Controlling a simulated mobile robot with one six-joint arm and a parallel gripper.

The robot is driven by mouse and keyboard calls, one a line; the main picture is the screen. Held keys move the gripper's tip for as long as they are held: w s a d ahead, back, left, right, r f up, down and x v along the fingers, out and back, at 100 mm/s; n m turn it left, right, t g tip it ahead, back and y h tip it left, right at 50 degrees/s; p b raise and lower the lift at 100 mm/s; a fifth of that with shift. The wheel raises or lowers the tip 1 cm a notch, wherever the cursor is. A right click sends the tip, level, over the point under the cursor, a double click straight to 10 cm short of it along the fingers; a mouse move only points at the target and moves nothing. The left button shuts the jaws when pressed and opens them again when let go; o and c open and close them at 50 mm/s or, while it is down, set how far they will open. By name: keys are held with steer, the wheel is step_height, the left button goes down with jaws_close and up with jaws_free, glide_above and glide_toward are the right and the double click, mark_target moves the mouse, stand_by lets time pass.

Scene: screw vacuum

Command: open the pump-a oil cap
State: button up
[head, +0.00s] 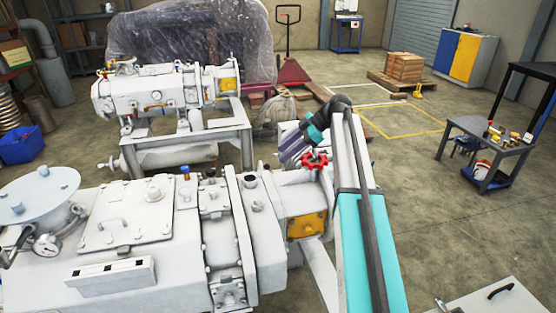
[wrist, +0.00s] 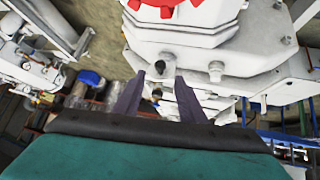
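A red lobed cap (head: 314,161), which looks like the oil cap, sits on top of the housing at the right end of the near white pump (head: 115,230). In the wrist view only its lower edge, a red cap (wrist: 168,6), shows at the top; the rest is cut off. My gripper (head: 287,150) is just left of the cap in the head view. Its two dark fingers show in the wrist view with a clear gap between them, so my gripper (wrist: 157,92) is open and empty. The fingers appear apart from the cap.
A yellow plate (head: 306,225) is on the near pump's end. A second white pump (head: 155,95) stands behind on a grey frame. A grey table (head: 490,140) with small items stands at the right. Open floor lies between.

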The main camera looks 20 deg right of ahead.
steer(key=v, duration=0.6)
steer(key=shift+r+b, duration=0.15)
steer(key=shift+b, duration=0.2)
steer(key=shift+s+d, duration=0.1)
